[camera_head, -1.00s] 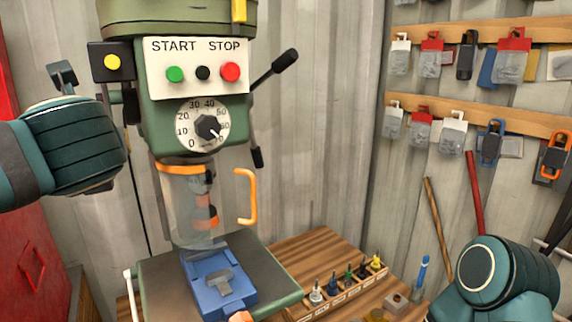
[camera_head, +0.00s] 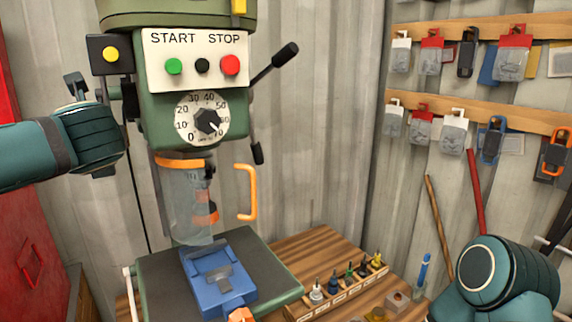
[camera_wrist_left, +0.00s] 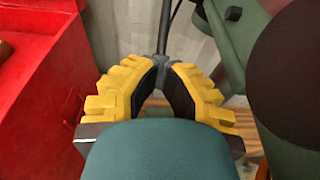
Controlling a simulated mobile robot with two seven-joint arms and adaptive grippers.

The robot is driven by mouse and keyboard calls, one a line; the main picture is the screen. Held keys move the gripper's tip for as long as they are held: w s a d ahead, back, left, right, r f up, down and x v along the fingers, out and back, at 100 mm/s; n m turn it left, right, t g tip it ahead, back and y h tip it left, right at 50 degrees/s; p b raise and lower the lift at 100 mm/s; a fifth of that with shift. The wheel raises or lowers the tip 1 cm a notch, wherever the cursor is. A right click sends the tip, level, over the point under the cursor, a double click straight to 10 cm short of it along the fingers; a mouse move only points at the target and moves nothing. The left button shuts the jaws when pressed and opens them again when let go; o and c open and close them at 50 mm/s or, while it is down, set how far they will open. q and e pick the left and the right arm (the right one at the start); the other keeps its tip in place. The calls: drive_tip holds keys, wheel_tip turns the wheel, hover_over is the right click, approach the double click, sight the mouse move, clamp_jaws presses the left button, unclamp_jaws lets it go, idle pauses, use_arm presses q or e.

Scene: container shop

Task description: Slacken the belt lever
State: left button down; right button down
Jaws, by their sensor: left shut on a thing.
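The belt lever shows in the left wrist view as a dark thin rod (camera_wrist_left: 163,47) rising up between my fingers. My left gripper (camera_wrist_left: 160,76) has yellow, stepped fingers with dark inner pads, and they are closed around the rod's lower end. The rod's lowest part is hidden by the pads and my wrist. In the head view my left wrist is left of the green drill press (camera_head: 150,118); it hides the fingers and the lever there. My right gripper is out of the picture; only part of my right arm shows at lower right.
The press carries a START/STOP panel (camera_head: 203,88), a dial (camera_head: 185,131), a black-knobbed handle (camera_head: 285,54) and a clear guard (camera_head: 178,205). A blue vise (camera_head: 205,262) sits below. A red cabinet (camera_wrist_left: 35,70) stands close left of my gripper. Small bottles stand on the bench (camera_head: 300,250).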

use_arm(q)
drive_tip(key=shift+w+a, duration=0.1)
drive_tip(key=shift+w, duration=0.05)
drive_tip(key=shift+f, duration=0.2)
drive_tip(key=shift+w+a+f+b, duration=0.2)
drive_tip(key=shift+w+f+b, duration=0.2)
drive_tip(key=shift+f+b, duration=0.25)
drive_tip(key=shift+w+a+f+b, duration=0.2)
drive_tip(key=shift+w+f+b, duration=0.15)
drive_tip(key=shift+f+b, duration=0.3)
drive_tip(key=shift+a+f, duration=0.1)
drive_tip(key=shift+w, duration=0.1)
drive_tip(key=shift+f, duration=0.1)
drive_tip(key=shift+s+d+r+p, duration=0.2)
drive_tip(key=shift+s+d+r, duration=0.2)
drive_tip(key=shift+s, duration=0.25)
drive_tip(key=shift+s+d+r+p, duration=0.25)
drive_tip(key=shift+s+d+r, duration=0.15)
drive_tip(key=shift+s, duration=0.2)
drive_tip(key=shift+s+d+r+p, duration=0.2)
drive_tip(key=shift+s+d+r, duration=0.2)
drive_tip(key=shift+s, duration=0.25)
